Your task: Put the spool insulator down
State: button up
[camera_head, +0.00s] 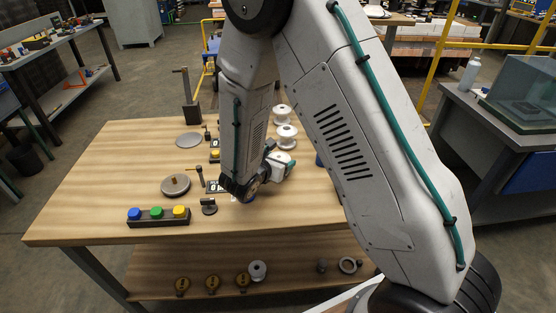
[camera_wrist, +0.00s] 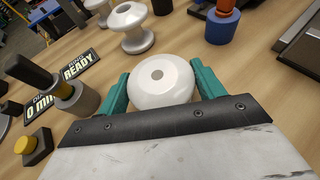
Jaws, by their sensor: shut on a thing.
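My gripper (camera_head: 281,159) is low over the wooden table, its green fingers on either side of a white spool insulator (camera_wrist: 160,84). In the wrist view the gripper (camera_wrist: 163,88) is shut on it, and I look onto its round end with a grey centre hole. Its underside is hidden, so I cannot tell whether it touches the table. Another white spool insulator (camera_wrist: 131,28) stands upright just beyond it. In the head view two white spools (camera_head: 286,136) (camera_head: 281,113) stand on the table behind my gripper.
A blue cylinder with an orange top (camera_wrist: 221,24) stands at the wrist view's upper right. A READY sign (camera_wrist: 80,65) and a grey cylinder (camera_wrist: 78,97) are at left. A button box (camera_head: 158,216) sits at the table's front.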

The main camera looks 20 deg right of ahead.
jog(key=o, duration=1.4)
jog(key=shift+f, duration=0.1)
jog(key=shift+c, duration=0.2)
